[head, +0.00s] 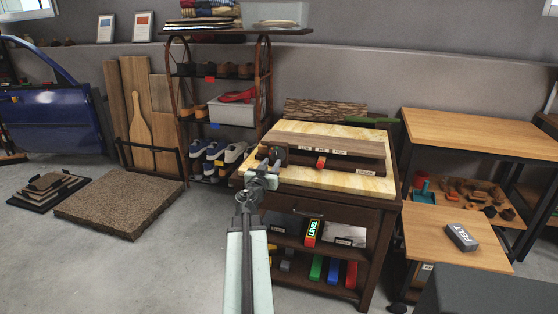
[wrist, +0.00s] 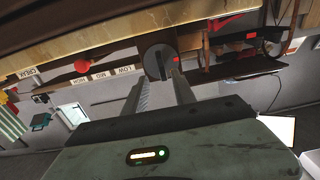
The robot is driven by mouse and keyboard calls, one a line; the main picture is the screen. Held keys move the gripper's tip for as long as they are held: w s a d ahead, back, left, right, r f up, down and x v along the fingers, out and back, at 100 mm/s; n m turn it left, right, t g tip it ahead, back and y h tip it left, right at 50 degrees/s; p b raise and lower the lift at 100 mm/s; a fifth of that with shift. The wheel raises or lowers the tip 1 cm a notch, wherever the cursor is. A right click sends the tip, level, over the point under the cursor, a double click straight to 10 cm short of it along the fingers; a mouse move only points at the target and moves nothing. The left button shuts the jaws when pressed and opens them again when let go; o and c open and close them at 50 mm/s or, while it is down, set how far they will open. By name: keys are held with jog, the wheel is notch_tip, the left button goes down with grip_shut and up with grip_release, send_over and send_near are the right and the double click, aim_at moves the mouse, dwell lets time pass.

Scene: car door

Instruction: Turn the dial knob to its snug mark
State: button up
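A dark round dial knob (head: 279,154) sits at the left end of the dark wooden board (head: 345,160) on the workbench. My gripper (head: 262,169) is at the bench's left front corner, close to the knob. In the wrist view my gripper (wrist: 158,76) is open, its two fingers apart with the knob between or just beyond their tips. I cannot tell whether they touch it. Small white labels (wrist: 112,74) line the board, some reading LOW and HIGH. I cannot make out a snug mark.
A red knob (head: 321,161) is on the board's front. The workbench top (head: 340,180) has a pale patterned surface. A shelf rack (head: 217,135) stands behind left, and a wooden table (head: 480,135) stands right. The floor at left front is clear (head: 130,275).

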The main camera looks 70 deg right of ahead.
aim_at(275, 157)
jog(key=d, duration=0.4)
jog(key=shift+w+d, duration=0.15)
jog(key=shift+w, duration=0.1)
grip_shut()
jog(key=shift+w, duration=0.15)
jog(key=shift+n, duration=0.3)
jog(key=n, duration=0.2)
jog(key=shift+n, duration=0.3)
jog(key=shift+f+n, duration=0.1)
jog(key=shift+n, duration=2.1)
